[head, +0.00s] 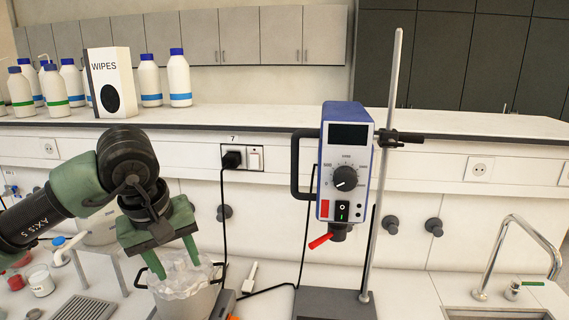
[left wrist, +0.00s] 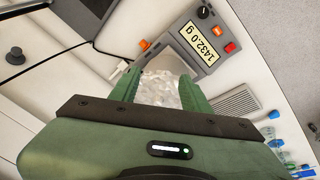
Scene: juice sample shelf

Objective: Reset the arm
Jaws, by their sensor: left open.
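My left gripper (head: 176,268) is green and open. In the head view its fingers point down at a metal pot (head: 190,300) lined with a clear bag, at the bottom left of centre. The fingertips overlap the bag's rim in the picture, and I cannot tell whether they touch it. In the left wrist view the two green fingers (left wrist: 160,90) stand apart, with whitish crumpled contents (left wrist: 163,78) showing between them. Nothing is held between the fingers. My right gripper is not in view.
A blue stirrer (head: 346,160) on a metal rod stands right of centre. Bottles (head: 179,80) and a wipes box (head: 110,82) stand on the upper shelf. A sink tap (head: 515,240) is at the right. A black cable (head: 224,205) hangs behind the pot.

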